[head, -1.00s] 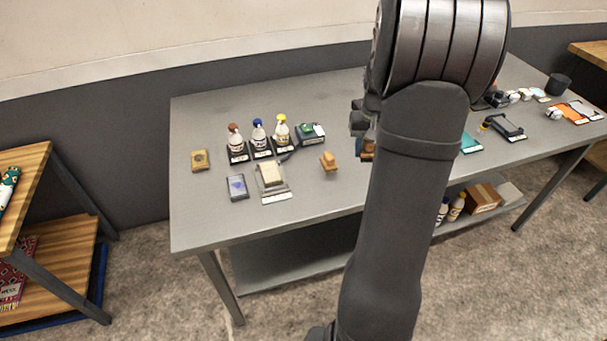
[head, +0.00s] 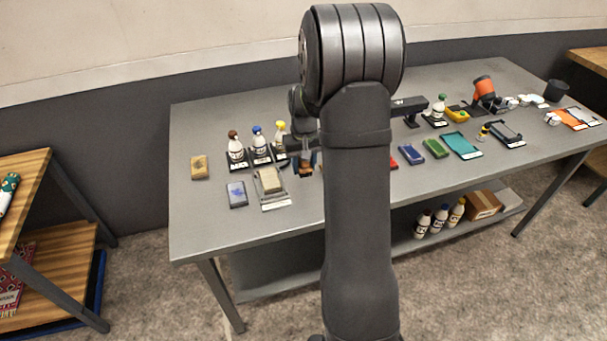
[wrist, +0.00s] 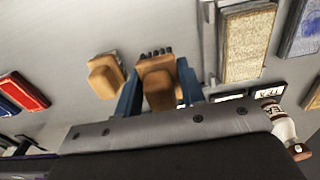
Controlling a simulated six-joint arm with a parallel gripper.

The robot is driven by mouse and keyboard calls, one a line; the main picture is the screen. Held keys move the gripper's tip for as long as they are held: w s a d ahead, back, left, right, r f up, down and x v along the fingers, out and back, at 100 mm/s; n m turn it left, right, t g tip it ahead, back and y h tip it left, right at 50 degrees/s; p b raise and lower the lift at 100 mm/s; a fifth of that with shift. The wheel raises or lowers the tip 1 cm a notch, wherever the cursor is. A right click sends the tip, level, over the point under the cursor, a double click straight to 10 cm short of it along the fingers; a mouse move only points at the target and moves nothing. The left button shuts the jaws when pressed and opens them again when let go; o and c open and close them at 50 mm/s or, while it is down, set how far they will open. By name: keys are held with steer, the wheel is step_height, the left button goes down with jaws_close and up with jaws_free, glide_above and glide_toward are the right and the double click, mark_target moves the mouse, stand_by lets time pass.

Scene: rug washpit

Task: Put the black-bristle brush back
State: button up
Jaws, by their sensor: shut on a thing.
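The black-bristle brush (wrist: 157,85) has a tan wooden body, with a row of dark bristles showing at its far edge in the wrist view. My gripper (wrist: 158,92) is shut on it, with a blue finger on each side of the wood. In the head view the brush (head: 307,158) and the blue fingertips (head: 305,168) show over the table, just right of the tray with a tan pad. My arm hides part of them. A second wooden brush (wrist: 105,76) with paler bristles sits on the table, left of my gripper in the wrist view and apart from it.
The tray (head: 275,205) with the tan pad stands close by on the grey table (head: 215,225). Bottles with brown (head: 235,148), blue (head: 259,143) and yellow (head: 280,137) caps stand behind it. Red (wrist: 24,92), blue (head: 411,154) and green (head: 436,148) blocks lie right in the head view.

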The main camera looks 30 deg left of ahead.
mark_target(303, 175)
steer(key=shift+a+f, duration=0.1)
steer(key=shift+f, duration=1.95)
steer(key=o, duration=1)
steer(key=shift+f, duration=0.15)
steer(key=shift+c, duration=0.2)
step_height(303, 175, up, 12)
steer(key=shift+r, duration=0.2)
steer(key=shift+f, duration=0.1)
steer(key=shift+f, duration=4.1)
